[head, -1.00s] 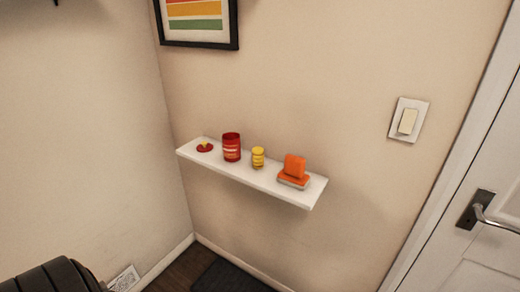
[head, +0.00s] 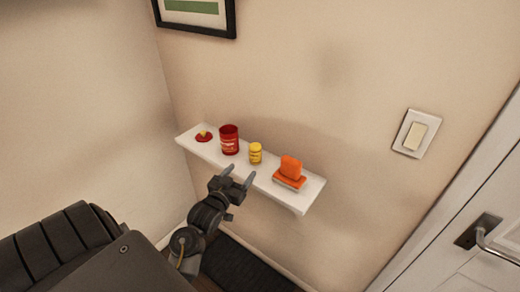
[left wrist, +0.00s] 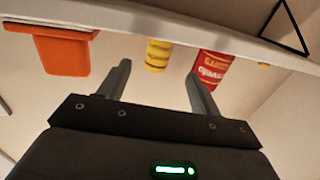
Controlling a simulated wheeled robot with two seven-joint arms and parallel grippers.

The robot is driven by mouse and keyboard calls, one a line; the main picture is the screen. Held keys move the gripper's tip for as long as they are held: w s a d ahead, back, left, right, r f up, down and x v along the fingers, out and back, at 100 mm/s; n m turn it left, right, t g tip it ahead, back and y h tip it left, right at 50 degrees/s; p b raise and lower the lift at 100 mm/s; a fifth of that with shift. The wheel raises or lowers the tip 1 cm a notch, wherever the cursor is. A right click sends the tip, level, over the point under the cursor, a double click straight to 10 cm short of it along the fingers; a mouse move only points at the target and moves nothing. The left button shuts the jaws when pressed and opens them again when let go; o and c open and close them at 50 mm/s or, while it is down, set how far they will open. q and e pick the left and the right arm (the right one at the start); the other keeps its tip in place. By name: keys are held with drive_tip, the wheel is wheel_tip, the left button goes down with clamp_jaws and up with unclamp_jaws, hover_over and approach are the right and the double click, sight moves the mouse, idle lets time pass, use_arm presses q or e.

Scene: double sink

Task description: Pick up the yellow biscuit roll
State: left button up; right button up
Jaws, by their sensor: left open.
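The yellow biscuit roll (head: 255,154) is a small yellow cylinder standing upright on a white wall shelf (head: 208,153), between a red can and an orange object. In the left wrist view the yellow biscuit roll (left wrist: 157,55) shows beyond and between my two fingers. My left gripper (head: 240,173) is open and empty, in front of the shelf and a little below the roll in the head view, apart from it. The left gripper also shows in the left wrist view (left wrist: 158,82). My right gripper is not in view.
A red can (head: 229,140) stands close left of the roll. An orange object on a grey base (head: 290,172) is to its right. A small red and yellow item (head: 203,136) lies at the shelf's left end. A door (head: 470,230) is at the right.

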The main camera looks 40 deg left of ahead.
sight(253, 156)
use_arm(q)
drive_tip(key=x, duration=0.2)
drive_tip(key=r+p+x, duration=0.1)
drive_tip(key=x, duration=0.2)
drive_tip(key=shift+w, duration=0.1)
drive_tip(key=shift+w+a, duration=0.15)
drive_tip(key=shift+w, duration=0.3)
drive_tip(key=shift+w+r+p, duration=0.15)
drive_tip(key=shift+w+p, duration=0.05)
drive_tip(key=shift+p, duration=0.25)
drive_tip(key=p+x, duration=0.1)
drive_tip(key=x, duration=0.2)
drive_tip(key=shift+w+p, duration=0.4)
drive_tip(key=shift+w+a, duration=0.1)
drive_tip(key=shift+w, duration=0.4)
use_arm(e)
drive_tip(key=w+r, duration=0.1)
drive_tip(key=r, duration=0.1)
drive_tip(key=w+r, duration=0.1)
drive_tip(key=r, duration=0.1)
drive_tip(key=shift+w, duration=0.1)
